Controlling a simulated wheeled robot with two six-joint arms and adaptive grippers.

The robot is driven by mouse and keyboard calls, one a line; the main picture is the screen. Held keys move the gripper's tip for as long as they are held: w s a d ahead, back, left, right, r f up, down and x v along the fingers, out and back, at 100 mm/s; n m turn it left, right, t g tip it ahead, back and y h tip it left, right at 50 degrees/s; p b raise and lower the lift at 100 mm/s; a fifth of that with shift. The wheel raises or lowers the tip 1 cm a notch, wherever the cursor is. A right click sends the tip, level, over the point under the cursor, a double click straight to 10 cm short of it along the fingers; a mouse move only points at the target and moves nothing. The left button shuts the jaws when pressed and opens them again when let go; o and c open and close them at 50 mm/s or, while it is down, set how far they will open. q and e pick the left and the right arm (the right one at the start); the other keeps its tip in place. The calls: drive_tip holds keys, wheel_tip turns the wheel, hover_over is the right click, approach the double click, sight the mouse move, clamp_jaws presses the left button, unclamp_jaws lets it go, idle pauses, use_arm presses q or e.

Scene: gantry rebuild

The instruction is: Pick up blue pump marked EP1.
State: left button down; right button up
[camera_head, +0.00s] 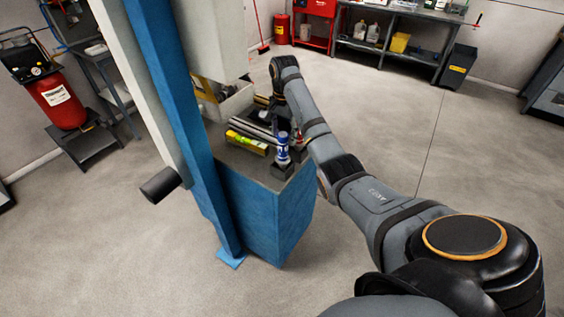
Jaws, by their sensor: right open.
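A small blue and white upright item (282,147), which looks like the blue pump, stands on a dark block at the near right corner of the blue cabinet top. Its EP1 marking is too small to read. My right arm reaches in from the right and bends down over the cabinet's far side. My right gripper (279,108) is small and dark there, open, behind and above the blue item and apart from it. Its fingertips are hard to make out against the dark parts. My left gripper is not in view.
The blue cabinet (262,220) also bears a yellow level (247,142) and dark bars. A blue column (182,110) rises at its left side. A red tank (60,100) stands far left. A workbench (395,45) stands at the back. The floor to the right is clear.

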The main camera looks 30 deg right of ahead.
sight(283, 145)
drive_tip(key=shift+a+f, duration=0.1)
drive_tip(key=shift+f, duration=0.35)
drive_tip(key=shift+s+a+f+p, duration=0.2)
drive_tip(key=shift+f+p, duration=0.25)
drive_tip(key=shift+p, duration=0.4)
wheel_tip(283, 145, down, 3)
drive_tip(key=c, duration=0.7)
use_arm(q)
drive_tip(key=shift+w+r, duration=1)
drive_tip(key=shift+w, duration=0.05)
use_arm(e)
clamp_jaws()
